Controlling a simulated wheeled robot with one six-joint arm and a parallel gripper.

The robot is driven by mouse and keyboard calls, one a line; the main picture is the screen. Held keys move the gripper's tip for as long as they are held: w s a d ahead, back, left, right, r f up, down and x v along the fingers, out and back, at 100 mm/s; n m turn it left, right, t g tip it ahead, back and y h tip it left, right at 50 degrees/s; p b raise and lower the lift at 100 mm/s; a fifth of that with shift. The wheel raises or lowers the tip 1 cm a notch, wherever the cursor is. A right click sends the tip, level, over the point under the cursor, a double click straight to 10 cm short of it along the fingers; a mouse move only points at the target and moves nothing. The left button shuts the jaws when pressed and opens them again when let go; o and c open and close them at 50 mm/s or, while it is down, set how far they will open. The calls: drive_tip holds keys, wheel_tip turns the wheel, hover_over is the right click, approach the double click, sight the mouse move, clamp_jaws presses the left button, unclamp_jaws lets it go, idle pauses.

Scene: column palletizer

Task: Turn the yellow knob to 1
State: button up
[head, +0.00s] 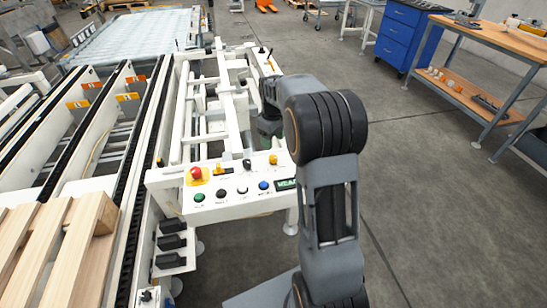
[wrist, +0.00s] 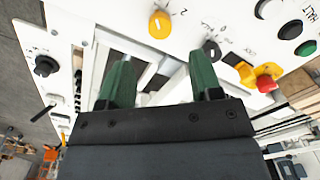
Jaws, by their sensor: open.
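The yellow knob (head: 273,159) sits on the white control panel (head: 230,206), at its upper right. In the wrist view the yellow knob (wrist: 160,24) lies beyond the fingertips, roughly centred between them, and nothing touches it. Small dark marks are printed around it; I cannot tell which number it points to. My gripper (wrist: 160,70) is open, with two green fingers apart and nothing between them. In the head view my gripper (head: 268,127) is partly hidden by my arm, just behind the knob.
A black knob (head: 247,164), a red emergency button (head: 196,173), a yellow switch (head: 219,170) and several round buttons share the panel. A green display (head: 286,184) is at its right end. Conveyor rails lie left, with a wooden pallet (head: 75,230).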

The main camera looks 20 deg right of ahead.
sight(273, 157)
wheel_tip(273, 157, down, 8)
drive_tip(key=shift+f+b, duration=0.1)
drive_tip(key=shift+b, duration=0.3)
drive_tip(key=shift+c, duration=0.4)
drive_tip(key=c, duration=0.9)
drive_tip(key=shift+o, duration=0.2)
